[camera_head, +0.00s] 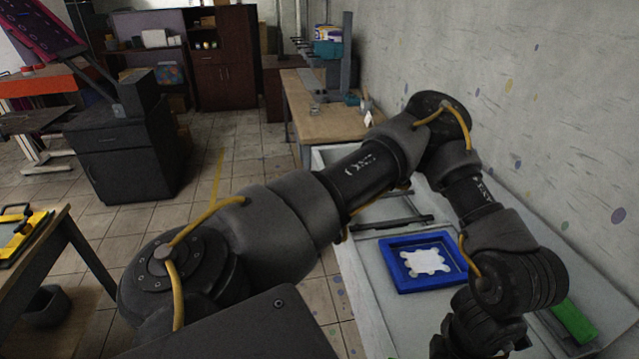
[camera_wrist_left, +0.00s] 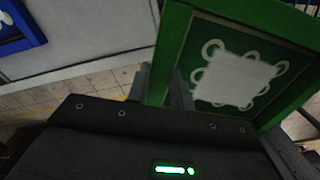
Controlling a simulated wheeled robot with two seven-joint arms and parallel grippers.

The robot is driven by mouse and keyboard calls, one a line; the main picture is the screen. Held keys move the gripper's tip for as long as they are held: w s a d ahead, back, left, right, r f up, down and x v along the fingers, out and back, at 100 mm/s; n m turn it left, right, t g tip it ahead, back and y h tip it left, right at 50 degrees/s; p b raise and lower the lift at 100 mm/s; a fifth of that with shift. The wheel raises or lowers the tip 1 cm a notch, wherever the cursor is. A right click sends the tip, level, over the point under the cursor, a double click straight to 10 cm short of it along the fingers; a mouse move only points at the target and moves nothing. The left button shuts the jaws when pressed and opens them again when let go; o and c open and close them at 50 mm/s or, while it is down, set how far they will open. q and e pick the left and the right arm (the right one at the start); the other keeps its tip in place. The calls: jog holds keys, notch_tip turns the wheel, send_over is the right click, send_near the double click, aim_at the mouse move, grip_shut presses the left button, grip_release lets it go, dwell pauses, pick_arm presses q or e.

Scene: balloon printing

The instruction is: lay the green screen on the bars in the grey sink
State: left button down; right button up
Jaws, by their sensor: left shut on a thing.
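The green screen (camera_wrist_left: 173,55) is a green frame around a dark mesh with a pale, blob-like print. It is close in front of the left wrist camera and looks tilted. My left gripper (camera_wrist_left: 161,88) is shut on its frame edge. The grey sink (camera_head: 375,274) runs along the right wall. Dark bars (camera_head: 392,223) cross it, partly behind my left arm. My right gripper is out of view.
A blue screen (camera_head: 405,282) with a white print lies in the sink, nearer than the visible bars. It also shows in the wrist view (camera_wrist_left: 27,28). A wooden table (camera_head: 325,122) stands beyond the sink. Tiled floor lies to the left.

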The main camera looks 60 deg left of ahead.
pick_arm(q)
jog(key=m, duration=0.2)
jog(key=d+m, duration=0.1)
jog(key=m+b, duration=0.1)
jog(key=m, duration=0.1)
jog(key=shift+w+d+m, duration=0.25)
jog(key=shift+d+m, duration=0.05)
jog(key=m, duration=0.2)
jog(key=shift+d+m+b, duration=0.35)
jog(key=shift+d+m, duration=0.05)
jog(key=m, duration=0.2)
jog(key=d+m+b, duration=0.1)
jog(key=m, duration=0.2)
jog(key=shift+w+r, duration=0.2)
jog(key=m+b, duration=0.1)
jog(key=m, duration=0.2)
jog(key=d+m, duration=0.1)
jog(key=m, duration=0.3)
jog(key=shift+w+d+r+m+b, duration=0.15)
jog(key=shift+d+m+b, duration=0.05)
jog(key=shift+m+b, duration=0.15)
jog(key=m, duration=0.2)
jog(key=d+m+b, duration=0.1)
jog(key=m, duration=0.2)
jog(key=shift+w+r+m, duration=0.1)
jog(key=shift+r+m, duration=0.1)
jog(key=shift+m, duration=0.15)
